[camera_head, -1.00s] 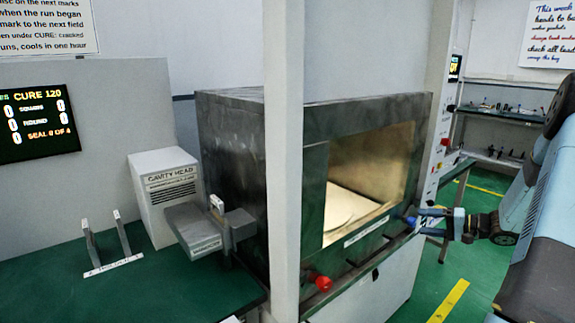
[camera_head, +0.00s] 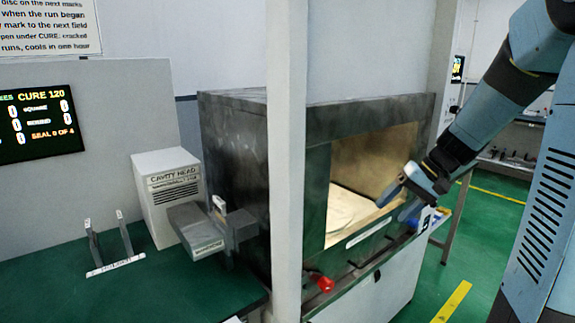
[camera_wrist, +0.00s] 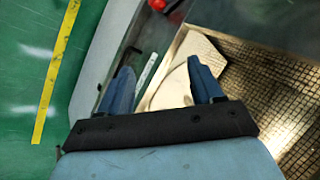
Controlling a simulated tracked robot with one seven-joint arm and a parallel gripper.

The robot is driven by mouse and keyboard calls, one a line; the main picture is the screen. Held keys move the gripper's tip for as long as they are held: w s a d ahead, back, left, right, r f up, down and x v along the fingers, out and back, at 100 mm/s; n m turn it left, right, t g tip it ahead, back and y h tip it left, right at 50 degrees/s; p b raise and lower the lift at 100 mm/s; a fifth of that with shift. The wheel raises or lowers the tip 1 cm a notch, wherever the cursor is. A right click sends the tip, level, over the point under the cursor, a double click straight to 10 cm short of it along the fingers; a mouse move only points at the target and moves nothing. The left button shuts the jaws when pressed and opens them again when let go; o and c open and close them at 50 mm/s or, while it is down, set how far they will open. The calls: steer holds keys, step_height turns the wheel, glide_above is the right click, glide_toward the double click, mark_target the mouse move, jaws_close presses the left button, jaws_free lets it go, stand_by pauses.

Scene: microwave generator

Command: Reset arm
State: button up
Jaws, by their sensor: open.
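My gripper (camera_head: 408,195) is in front of the right part of the lit microwave cavity opening, at the end of my raised arm. In the wrist view my gripper (camera_wrist: 158,85) shows two blue fingers spread apart with nothing between them. Beyond the fingers lies a pale plate with a curved outline (camera_wrist: 178,85) on the cavity floor. The same plate (camera_head: 345,210) shows inside the microwave (camera_head: 350,118) in the head view.
A white post (camera_head: 285,150) stands in front of the microwave. A red knob (camera_head: 325,284) sticks out at its lower front edge. The cavity head box (camera_head: 168,195) and a small two-post rack (camera_head: 115,262) stand on the green bench at left. Green floor is open at right.

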steer(key=s+a+r+t+h, duration=0.1)
steer(key=s+r+h, duration=0.2)
steer(key=s, duration=0.6)
steer(key=s+a+r+n+t+h, duration=0.1)
steer(key=s+a+r+t+h, duration=0.1)
steer(key=s, duration=0.6)
step_height(320, 180, up, 2)
steer(key=shift+s+r+h, duration=0.2)
steer(key=shift+s+h, duration=0.2)
steer(key=shift+h, duration=0.3)
steer(key=shift+s+d+r+t, duration=0.1)
steer(key=shift+s+r+t, duration=0.05)
steer(key=shift+s+t, duration=0.4)
steer(key=shift+c, duration=0.3)
